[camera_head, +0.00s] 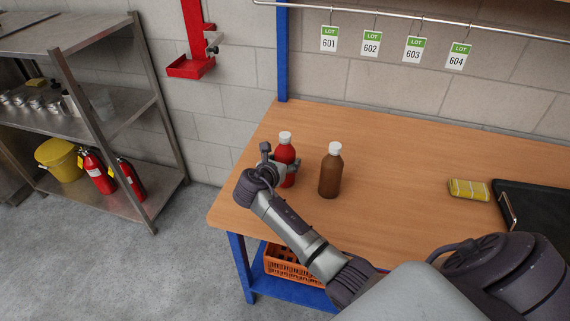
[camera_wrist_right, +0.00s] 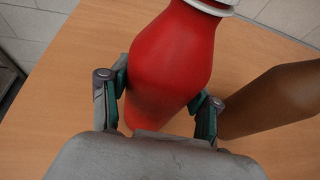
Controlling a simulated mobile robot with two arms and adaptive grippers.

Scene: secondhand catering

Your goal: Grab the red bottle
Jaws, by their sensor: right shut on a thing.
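The red bottle (camera_head: 285,151) with a white cap stands near the left end of the wooden table (camera_head: 420,170). My right gripper (camera_head: 282,167) is at the bottle, shut on its body. In the wrist view the red bottle (camera_wrist_right: 172,65) fills the space between the two fingers of the right gripper (camera_wrist_right: 160,97), one finger on each side. The bottle's lower part is partly hidden by the gripper. I cannot tell whether its base touches the table. My left gripper is not in view.
A brown bottle (camera_head: 330,173) with a white cap stands close to the right of the red one and shows in the wrist view (camera_wrist_right: 272,102). A yellow sponge (camera_head: 469,190) and a black tray (camera_head: 540,208) lie farther right. A metal shelf (camera_head: 150,205) stands left.

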